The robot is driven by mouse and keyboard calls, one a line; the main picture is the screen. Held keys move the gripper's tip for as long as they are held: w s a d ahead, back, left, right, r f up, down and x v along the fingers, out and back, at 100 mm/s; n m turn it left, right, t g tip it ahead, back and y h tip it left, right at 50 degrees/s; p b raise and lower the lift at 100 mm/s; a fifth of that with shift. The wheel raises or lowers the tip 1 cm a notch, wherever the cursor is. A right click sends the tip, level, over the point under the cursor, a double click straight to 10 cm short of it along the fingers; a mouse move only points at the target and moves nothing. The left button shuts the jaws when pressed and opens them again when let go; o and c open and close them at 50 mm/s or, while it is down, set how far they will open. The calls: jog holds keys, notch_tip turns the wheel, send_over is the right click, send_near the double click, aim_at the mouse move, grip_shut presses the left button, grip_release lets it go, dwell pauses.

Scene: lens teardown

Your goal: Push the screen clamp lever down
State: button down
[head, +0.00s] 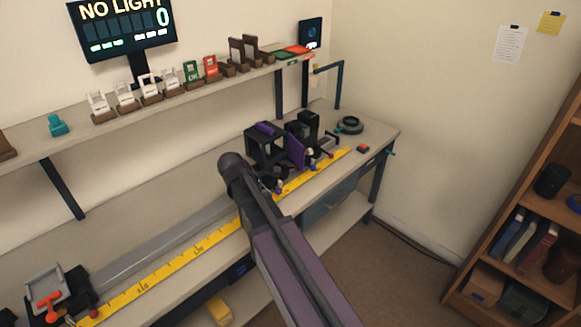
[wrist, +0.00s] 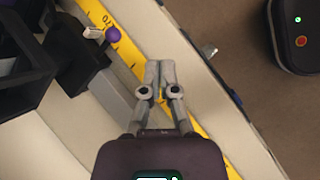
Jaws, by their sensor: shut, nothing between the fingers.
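My gripper (wrist: 160,68) is shut and empty in the wrist view, above the yellow ruled strip near the bench's front edge. A purple ball knob (wrist: 112,34) shows up and to the left of the fingertips, apart from them, beside a small white piece (wrist: 92,33) on a black mount (wrist: 78,60). I cannot tell for certain which part is the screen clamp lever. In the head view, my arm hides part of the bench; black mounts (head: 262,148) and a purple plate (head: 296,151) stand just beyond it.
The yellow ruled strip (head: 215,237) runs along the bench beside a grey rail (head: 165,246). A carriage with an orange handle (head: 47,303) stands at the lower left. A shelf (head: 125,111) with several small stands hangs above. A black ring (head: 349,125) lies at the far right.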

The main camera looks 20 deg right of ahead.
aim_at(294, 167)
jog(key=w+d+r+n+h, duration=0.1)
jog(key=w+r+n+h, duration=0.1)
jog(key=w+n, duration=0.3)
jog(key=w+d+r+n+t+h, duration=0.1)
jog(key=w+r+n+h, duration=0.1)
jog(key=w+n, duration=0.3)
jog(key=shift+d+r, duration=0.4)
jog(key=shift+r, duration=0.25)
jog(key=shift+d, duration=0.1)
jog(key=b+x, duration=0.7)
jog(key=x, duration=0.5)
jog(key=shift+w+d, duration=0.1)
jog(key=shift+d, duration=0.1)
jog(key=shift+b+x, duration=0.45)
jog(key=shift+x, duration=0.35)
jog(key=shift+a, duration=0.1)
